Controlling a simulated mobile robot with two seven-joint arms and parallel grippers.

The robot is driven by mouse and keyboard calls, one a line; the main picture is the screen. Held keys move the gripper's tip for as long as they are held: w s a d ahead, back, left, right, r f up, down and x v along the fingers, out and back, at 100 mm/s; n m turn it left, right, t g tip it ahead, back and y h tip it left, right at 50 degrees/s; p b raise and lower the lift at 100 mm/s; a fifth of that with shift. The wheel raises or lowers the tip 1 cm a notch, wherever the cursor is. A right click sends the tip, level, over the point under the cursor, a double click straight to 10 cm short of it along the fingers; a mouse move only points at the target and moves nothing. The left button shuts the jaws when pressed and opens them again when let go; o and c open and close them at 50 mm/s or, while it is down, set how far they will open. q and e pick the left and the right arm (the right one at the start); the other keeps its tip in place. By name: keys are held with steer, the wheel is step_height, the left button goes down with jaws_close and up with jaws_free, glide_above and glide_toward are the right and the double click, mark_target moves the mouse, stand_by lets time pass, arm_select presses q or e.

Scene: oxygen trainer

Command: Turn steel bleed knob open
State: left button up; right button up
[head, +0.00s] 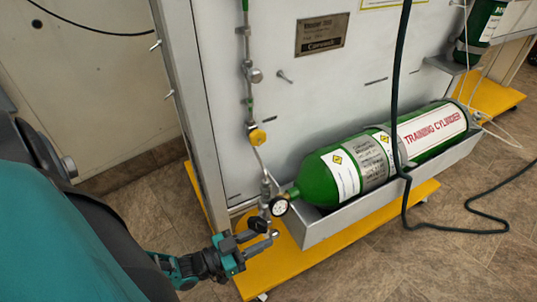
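A small steel knob (275,233) shows at the low end of the steel pipe line, just below the round pressure gauge (279,206). I take it to be the bleed knob. My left gripper (268,233) reaches in from the lower left, its two fingers apart with a gap between them. Its fingertips are right beside the small knob; I cannot tell whether they touch it. The finger tips partly hide the fitting behind them. My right gripper is not in view.
A green training cylinder (318,186) lies in a grey metal tray (330,222) right of the gauge. A dark hose (398,90) hangs before the cylinder. A yellow base (262,272) lies below.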

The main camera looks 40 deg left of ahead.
mark_target(274, 234)
arm_select(q)
steer(key=shift+x, duration=1.4)
steer(key=shift+c, duration=0.2)
jaws_close()
